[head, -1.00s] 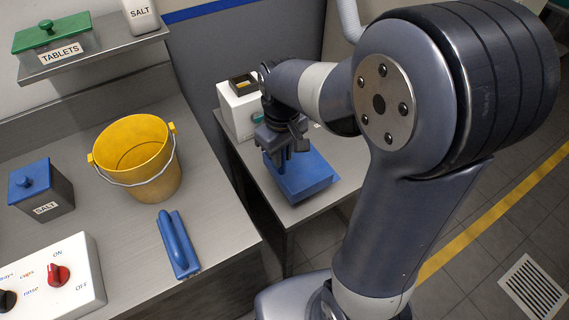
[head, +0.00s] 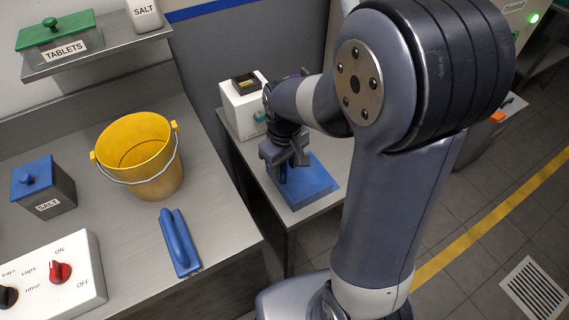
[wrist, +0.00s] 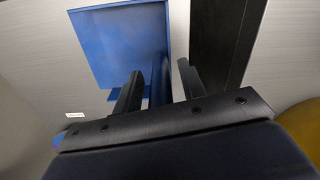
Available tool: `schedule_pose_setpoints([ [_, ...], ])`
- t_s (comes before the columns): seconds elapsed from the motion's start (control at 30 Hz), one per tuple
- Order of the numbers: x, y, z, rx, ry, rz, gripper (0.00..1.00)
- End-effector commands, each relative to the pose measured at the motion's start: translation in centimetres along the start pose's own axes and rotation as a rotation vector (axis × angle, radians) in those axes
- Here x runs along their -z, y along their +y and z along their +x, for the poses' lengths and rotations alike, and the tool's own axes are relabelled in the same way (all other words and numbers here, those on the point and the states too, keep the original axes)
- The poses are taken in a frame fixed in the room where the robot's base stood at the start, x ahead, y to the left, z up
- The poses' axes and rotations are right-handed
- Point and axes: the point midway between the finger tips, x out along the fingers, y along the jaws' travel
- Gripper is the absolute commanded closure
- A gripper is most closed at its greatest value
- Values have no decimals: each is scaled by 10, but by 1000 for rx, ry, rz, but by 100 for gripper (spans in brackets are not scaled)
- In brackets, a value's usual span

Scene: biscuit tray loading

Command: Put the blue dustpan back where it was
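The blue dustpan (head: 318,184) lies on the small steel side table (head: 291,219), its flat pan toward the front right. My gripper (head: 284,178) is over the rear left part of the dustpan, pointing down and low. In the wrist view the dustpan's pan (wrist: 120,45) fills the top middle. Its upright blue handle part (wrist: 160,82) stands between my two dark fingers (wrist: 160,88), with small gaps seen at the sides. The fingers are apart. Their exact height against the handle is hard to tell.
A white box-shaped device (head: 242,108) stands behind on the side table. On the left counter are a yellow bucket (head: 160,178), a blue-handled tool (head: 178,243), a blue-lidded salt box (head: 45,190) and a white control box (head: 75,275). A dark gap separates counter and side table.

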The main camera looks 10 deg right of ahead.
Motion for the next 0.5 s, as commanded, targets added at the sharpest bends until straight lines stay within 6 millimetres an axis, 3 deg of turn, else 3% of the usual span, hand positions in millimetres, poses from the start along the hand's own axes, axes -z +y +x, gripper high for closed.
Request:
schedule_pose_setpoints([
  [0.33,0,0,-5,0,1,0,59],
  [0.5,1,0,-31,-3,7,0,59],
])
